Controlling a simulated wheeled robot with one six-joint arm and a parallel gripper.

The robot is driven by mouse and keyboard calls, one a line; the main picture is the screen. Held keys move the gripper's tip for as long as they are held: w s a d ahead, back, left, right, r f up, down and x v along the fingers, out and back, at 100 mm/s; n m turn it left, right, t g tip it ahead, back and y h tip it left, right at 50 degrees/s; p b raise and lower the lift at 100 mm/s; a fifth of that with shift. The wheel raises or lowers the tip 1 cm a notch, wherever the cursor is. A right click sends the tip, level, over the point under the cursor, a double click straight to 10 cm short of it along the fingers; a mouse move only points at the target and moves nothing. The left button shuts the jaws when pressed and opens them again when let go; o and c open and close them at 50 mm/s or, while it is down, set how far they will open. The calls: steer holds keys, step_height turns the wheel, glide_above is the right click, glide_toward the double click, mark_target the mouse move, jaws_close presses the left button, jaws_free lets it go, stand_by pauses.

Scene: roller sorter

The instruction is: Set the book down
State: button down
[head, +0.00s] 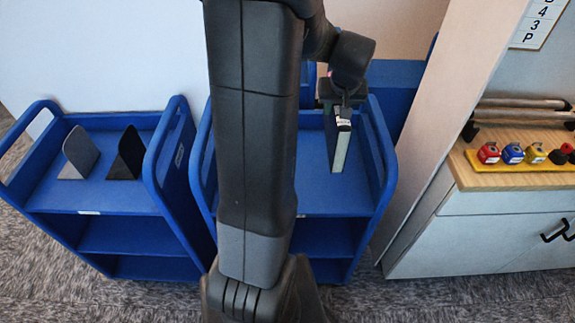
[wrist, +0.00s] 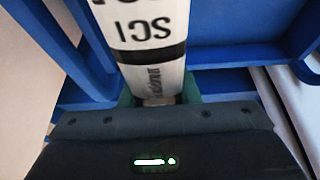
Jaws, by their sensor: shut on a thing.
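The book (head: 338,148) stands upright over the top shelf of the middle blue cart (head: 317,203) in the head view. My gripper (head: 342,103) is shut on its upper end. In the wrist view, the book's white spine label (wrist: 150,35) reads "SCI", with a black band below it. A green part of the cover shows beside my gripper in that view. Whether the book's lower edge touches the shelf, I cannot tell. My arm hides the left part of this cart's top.
A second blue cart (head: 90,200) on the left bears a grey bookend (head: 78,154) and a black bookend (head: 127,155). A pale post stands close to the right of the middle cart. A counter (head: 520,175) with several coloured items is at the right.

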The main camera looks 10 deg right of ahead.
mark_target(337, 117)
steer(key=shift+w+f, duration=0.15)
steer(key=shift+f, duration=1.7)
steer(key=shift+w+f, duration=0.15)
steer(key=shift+f, duration=1.7)
steer(key=shift+w+f, duration=0.15)
steer(key=shift+f, duration=1.7)
steer(key=shift+f+b, duration=0.2)
steer(key=shift+b, duration=0.1)
steer(key=c, duration=1.1)
jaws_free()
steer(key=shift+a, duration=0.1)
steer(key=shift+r, duration=0.15)
steer(key=v, duration=1.2)
steer(key=shift+s, duration=0.1)
